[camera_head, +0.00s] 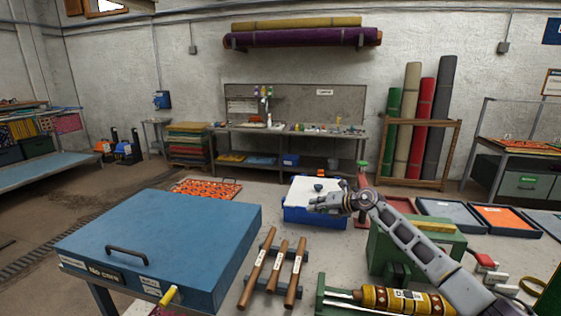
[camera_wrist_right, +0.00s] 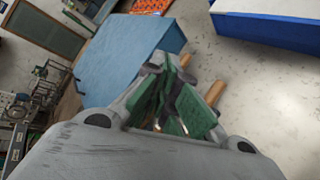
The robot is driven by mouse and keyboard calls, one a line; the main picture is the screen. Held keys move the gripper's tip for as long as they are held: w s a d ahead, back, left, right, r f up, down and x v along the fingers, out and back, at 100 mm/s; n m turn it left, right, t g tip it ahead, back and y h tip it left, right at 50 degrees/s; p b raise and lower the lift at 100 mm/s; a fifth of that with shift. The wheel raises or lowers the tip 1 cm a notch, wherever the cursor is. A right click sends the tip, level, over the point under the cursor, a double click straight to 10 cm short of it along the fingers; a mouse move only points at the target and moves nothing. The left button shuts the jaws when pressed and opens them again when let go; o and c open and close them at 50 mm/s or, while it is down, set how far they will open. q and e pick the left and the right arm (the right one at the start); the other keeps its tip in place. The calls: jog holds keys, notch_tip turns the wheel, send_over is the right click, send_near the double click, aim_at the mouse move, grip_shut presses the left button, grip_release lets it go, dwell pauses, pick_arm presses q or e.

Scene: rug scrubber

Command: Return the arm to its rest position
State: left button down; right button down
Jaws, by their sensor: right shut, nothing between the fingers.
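My right arm comes in from the lower right in the head view, and its gripper (camera_head: 327,201) hangs above the table, just in front of the blue and white box (camera_head: 318,215). In the right wrist view the gripper's green-padded fingers (camera_wrist_right: 178,105) are closed together with nothing between them. The large blue lidded box (camera_wrist_right: 135,50) and wooden handles lie beyond and below the fingers there. My left gripper is in neither view.
The blue box (camera_head: 160,243) with a black handle fills the left of the table. Wooden-handled tools (camera_head: 275,272) lie right of it. A green machine (camera_head: 400,250) and a yellow roller (camera_head: 400,299) are close to my right arm. Shallow trays (camera_head: 507,220) stand at right.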

jog(key=s+a+r+m+t+y, duration=0.2)
jog(key=s+a+r+m+t, duration=0.1)
jog(key=s+a+m+t, duration=0.5)
jog(key=s+d+f+m+g+h, duration=0.3)
jog(key=s+d+f+m+h, duration=1.2)
jog(key=m, duration=0.6)
jog(key=s+d+f+m+g+y, duration=0.1)
jog(key=s+f+g, duration=0.25)
jog(key=s, duration=0.55)
jog(key=s+d+f+m+g+y, duration=0.1)
jog(key=s+f+m+g, duration=0.2)
jog(key=s, duration=0.6)
jog(key=s+d+f+g+y, duration=0.1)
jog(key=s+f+g, duration=0.3)
jog(key=s, duration=0.5)
notch_tip(320, 180, down, 33)
jog(key=s, duration=0.3)
jog(key=s+d+f+g, duration=0.1)
jog(key=s+d+f, duration=0.1)
jog(key=s+f, duration=0.8)
jog(key=s+d+f+g, duration=0.1)
jog(key=s+f, duration=0.9)
jog(key=s, duration=0.2)
jog(key=shift+s+d+f+n, duration=0.15)
jog(key=shift+d+f+n, duration=0.05)
jog(key=shift+d+n, duration=0.15)
